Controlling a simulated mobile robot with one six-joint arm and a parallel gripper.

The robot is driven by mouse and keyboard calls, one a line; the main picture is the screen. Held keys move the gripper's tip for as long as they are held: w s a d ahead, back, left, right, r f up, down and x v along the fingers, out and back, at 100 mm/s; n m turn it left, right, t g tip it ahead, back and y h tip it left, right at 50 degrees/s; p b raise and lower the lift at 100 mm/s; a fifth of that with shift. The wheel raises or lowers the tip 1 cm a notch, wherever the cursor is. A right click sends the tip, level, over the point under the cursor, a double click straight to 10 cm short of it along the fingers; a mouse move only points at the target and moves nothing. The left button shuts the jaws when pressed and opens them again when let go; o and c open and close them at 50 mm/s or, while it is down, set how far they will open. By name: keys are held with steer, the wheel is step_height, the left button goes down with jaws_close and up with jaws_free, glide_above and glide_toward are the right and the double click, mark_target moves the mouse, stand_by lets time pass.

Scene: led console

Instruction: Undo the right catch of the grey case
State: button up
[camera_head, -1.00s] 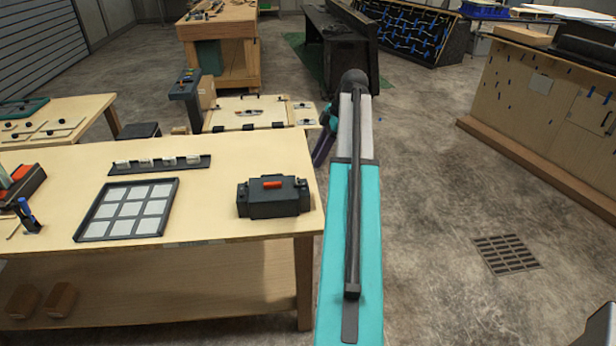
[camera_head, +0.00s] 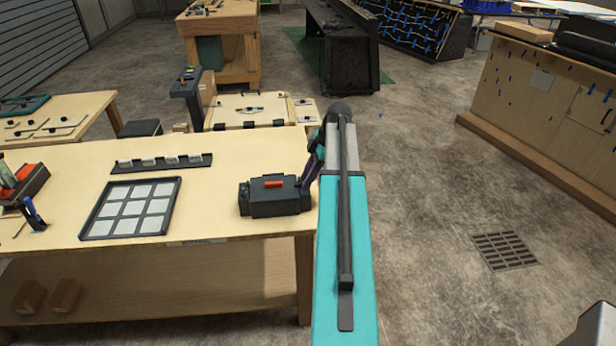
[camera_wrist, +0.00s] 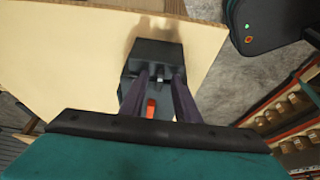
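The grey case (camera_head: 275,204) is a dark box with an orange-red handle. It sits closed near the right end of the wooden table. My gripper (camera_head: 306,184) is at the right end of the case in the head view, with its tips partly hidden. In the wrist view, the case (camera_wrist: 157,52) lies ahead, and my two dark fingers (camera_wrist: 161,76) stand apart over its near end. A small pale part, perhaps the right catch (camera_wrist: 160,80), shows between the fingers. I cannot tell whether they touch it.
On the wooden table (camera_head: 225,175) are a tray of pale squares (camera_head: 130,208), a dark strip with several white blocks (camera_head: 162,162), and a blue-handled clamp (camera_head: 33,214). The table's right edge is close to the case. Open floor lies to the right.

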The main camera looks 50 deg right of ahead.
steer(key=shift+c, duration=0.2)
jaws_close()
steer(key=shift+f+m+b, duration=0.1)
steer(key=shift+m+b, duration=0.2)
steer(key=shift+m, duration=0.1)
steer(key=shift+s+a+m+b, duration=0.1)
steer(key=shift+a+m+b, duration=0.05)
steer(key=shift+m+b, duration=0.2)
steer(key=m+h+b, duration=0.1)
steer(key=m, duration=0.1)
steer(key=m+t, duration=0.1)
steer(key=m, duration=0.1)
steer(key=shift+s+a+h+b, duration=0.15)
steer(key=shift+a+h+b, duration=0.05)
steer(key=shift+h+b, duration=0.2)
steer(key=m, duration=0.2)
steer(key=m+h, duration=0.1)
steer(key=m+h+b, duration=0.1)
steer(key=m, duration=0.1)
steer(key=shift+a+m+t, duration=0.35)
steer(key=shift+t, duration=0.05)
steer(key=shift+a+m+g+h, duration=0.15)
steer(key=shift+m+h, duration=0.35)
steer(key=shift+m, duration=0.8)
steer(key=shift+m+g+h, duration=0.25)
steer(key=shift+m+h, duration=0.25)
steer(key=shift+m, duration=0.8)
